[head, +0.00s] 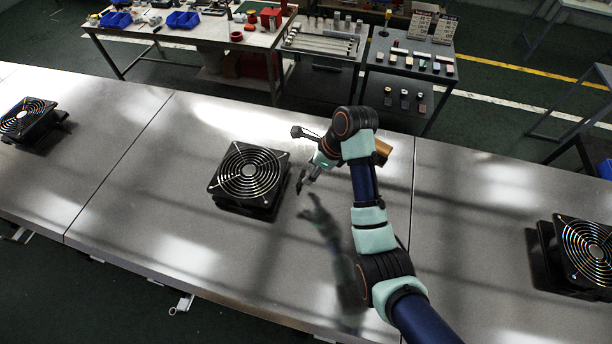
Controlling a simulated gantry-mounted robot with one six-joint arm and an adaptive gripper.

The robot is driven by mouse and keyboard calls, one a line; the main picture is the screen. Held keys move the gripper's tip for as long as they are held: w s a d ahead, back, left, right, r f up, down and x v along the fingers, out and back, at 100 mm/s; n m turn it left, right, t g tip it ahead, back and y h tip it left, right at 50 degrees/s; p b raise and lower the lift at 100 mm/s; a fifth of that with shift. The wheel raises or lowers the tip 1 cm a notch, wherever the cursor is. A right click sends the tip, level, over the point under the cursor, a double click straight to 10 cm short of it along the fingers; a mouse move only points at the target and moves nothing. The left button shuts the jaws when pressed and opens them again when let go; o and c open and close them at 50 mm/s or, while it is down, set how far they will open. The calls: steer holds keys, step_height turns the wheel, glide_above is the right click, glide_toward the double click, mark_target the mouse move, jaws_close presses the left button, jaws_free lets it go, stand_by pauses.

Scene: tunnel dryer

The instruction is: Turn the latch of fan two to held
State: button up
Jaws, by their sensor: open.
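Three black fans with round wire guards stand on the long metal table. One fan (28,119) is at the far left, one (248,176) is in the middle, and one (580,255) is at the right edge, partly cut off. No number shows on any fan, and I cannot make out a latch on them. My gripper (302,182) is open and empty, just right of the middle fan and apart from it, above the table top. Small light-coloured fittings (183,302) hang under the table's front edge; I cannot tell what they are.
The metal table (135,220) is bare between the fans, with seams between its panels. Behind it stand a workbench (200,30) with blue bins (183,19), a bench with long bars (322,42), and a dark stand (410,75) with small blocks.

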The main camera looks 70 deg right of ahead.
mark_target(300, 182)
steer(key=x, duration=0.8)
steer(key=shift+p, duration=0.4)
steer(key=shift+r, duration=0.1)
jaws_close()
